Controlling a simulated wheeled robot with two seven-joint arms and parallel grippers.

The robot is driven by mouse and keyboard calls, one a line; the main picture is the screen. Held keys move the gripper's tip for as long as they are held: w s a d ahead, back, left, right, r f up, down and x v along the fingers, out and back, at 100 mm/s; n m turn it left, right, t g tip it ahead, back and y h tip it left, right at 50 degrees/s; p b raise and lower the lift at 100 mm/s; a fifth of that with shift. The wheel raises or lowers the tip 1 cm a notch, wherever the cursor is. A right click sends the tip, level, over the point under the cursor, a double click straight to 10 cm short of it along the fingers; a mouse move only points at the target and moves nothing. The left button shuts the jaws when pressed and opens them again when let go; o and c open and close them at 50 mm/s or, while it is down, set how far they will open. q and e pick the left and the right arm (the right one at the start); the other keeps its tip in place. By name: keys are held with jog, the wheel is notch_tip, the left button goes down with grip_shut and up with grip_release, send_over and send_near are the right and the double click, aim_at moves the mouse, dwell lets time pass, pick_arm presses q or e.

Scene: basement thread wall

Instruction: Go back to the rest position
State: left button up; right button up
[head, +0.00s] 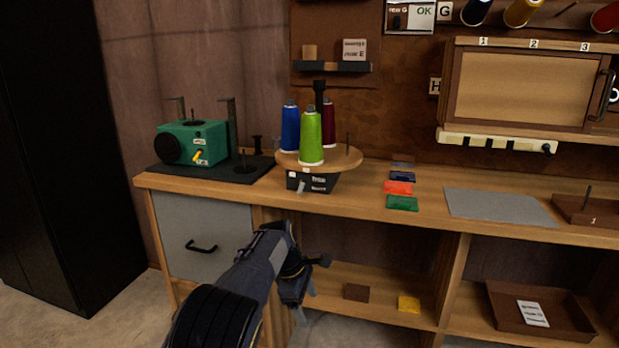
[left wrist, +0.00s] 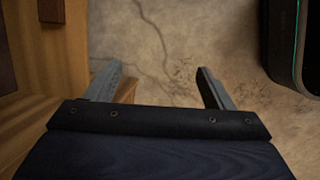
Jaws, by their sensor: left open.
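My left gripper (head: 308,290) hangs in front of the bench's open lower part, below the benchtop (head: 330,205). In the left wrist view its two fingers (left wrist: 157,88) stand wide apart with nothing between them, above the bare floor (left wrist: 165,45). My right gripper is in neither view.
A round wooden stand (head: 345,158) holds a blue, a green (head: 310,138) and a dark red spool. A green machine (head: 193,142) stands left. Coloured patches (head: 402,203) and a grey mat (head: 499,207) lie right. A brown tray (head: 575,328) is on the lower shelf.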

pick_arm(q)
jog(key=s+a+r+m+t+h, duration=0.1)
jog(key=s+a+r, duration=0.25)
jog(key=a, duration=0.25)
jog(key=s+a+r+m+h, duration=0.1)
jog(key=s+a+r, duration=0.25)
jog(key=a, duration=0.35)
jog(key=s+a+r+m+t, duration=0.1)
jog(key=s+a+r, duration=0.2)
jog(key=s, duration=0.2)
jog(key=s+a+r+m, duration=0.2)
jog(key=s+a, duration=0.1)
jog(key=s, duration=0.2)
jog(key=s+f+m+t+y, duration=0.15)
jog(key=s+m, duration=0.25)
jog(key=s, duration=0.7)
jog(key=s+f+m+t, duration=0.2)
jog(key=s+f+m, duration=0.15)
jog(key=s, duration=0.85)
notch_tip(320, 180, up, 36)
jog(key=p, duration=3.6)
jog(key=shift+w+a+m, duration=0.4)
jog(key=shift+m, duration=0.05)
